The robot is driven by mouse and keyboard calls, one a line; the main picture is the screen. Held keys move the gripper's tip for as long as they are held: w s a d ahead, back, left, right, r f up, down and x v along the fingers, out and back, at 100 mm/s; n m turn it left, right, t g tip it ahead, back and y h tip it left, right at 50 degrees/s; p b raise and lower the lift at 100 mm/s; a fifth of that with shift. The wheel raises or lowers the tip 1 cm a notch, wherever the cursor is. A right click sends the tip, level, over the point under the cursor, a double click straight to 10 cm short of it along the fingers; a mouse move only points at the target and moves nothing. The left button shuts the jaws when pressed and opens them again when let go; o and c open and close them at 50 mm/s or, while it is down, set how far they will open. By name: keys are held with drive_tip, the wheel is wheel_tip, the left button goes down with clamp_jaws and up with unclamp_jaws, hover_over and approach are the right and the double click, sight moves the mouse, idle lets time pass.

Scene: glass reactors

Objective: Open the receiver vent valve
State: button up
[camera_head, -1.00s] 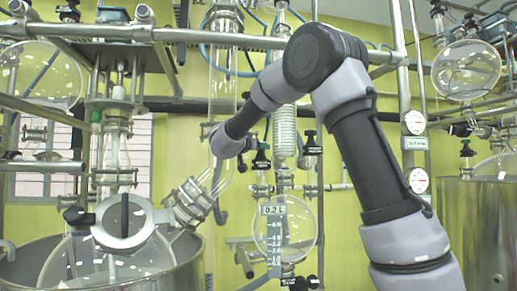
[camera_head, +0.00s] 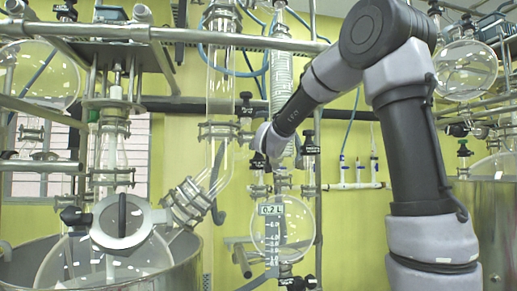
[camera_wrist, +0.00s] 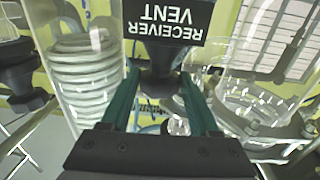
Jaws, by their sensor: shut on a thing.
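The black receiver vent valve knob (camera_wrist: 160,62) is in the middle of the wrist view. Its black label (camera_wrist: 168,20) reads RECEIVER VENT, upside down in this view. My gripper (camera_wrist: 160,80) is shut on the knob, with one green finger on each side. In the head view, the end of my arm is in front of the glassware and hides the gripper and knob. A small black label (camera_head: 258,163) shows just below it, too small to read.
A glass coil condenser (camera_wrist: 85,70) is close on the left of the wrist view, with another black valve (camera_wrist: 20,75) beyond it. A clamped glass flange (camera_wrist: 255,110) is close on the right. A round receiver flask (camera_head: 283,225) hangs below in the head view.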

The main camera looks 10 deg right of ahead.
drive_tip(key=shift+d+n+y, duration=0.1)
drive_tip(key=shift+n+y, duration=0.4)
drive_tip(key=shift+y, duration=0.3)
drive_tip(key=o, duration=1.4)
drive_tip(key=s, duration=1)
drive_tip(key=shift+s+d, duration=0.15)
drive_tip(key=shift+s, duration=0.25)
drive_tip(key=s+d+f+m+g, duration=0.1)
drive_tip(key=s+f+g, duration=0.2)
drive_tip(key=s+f, duration=0.3)
drive_tip(key=s+d+f+m+g+y, duration=0.1)
drive_tip(key=s+f+g, duration=0.3)
drive_tip(key=s, duration=0.8)
drive_tip(key=s+d+f+m+g, duration=0.2)
drive_tip(key=s+d+f+g, duration=0.1)
drive_tip(key=s+f, duration=0.5)
drive_tip(key=shift+s+m+g, duration=0.3)
drive_tip(key=shift+s+g, duration=0.1)
drive_tip(key=shift+s, duration=0.35)
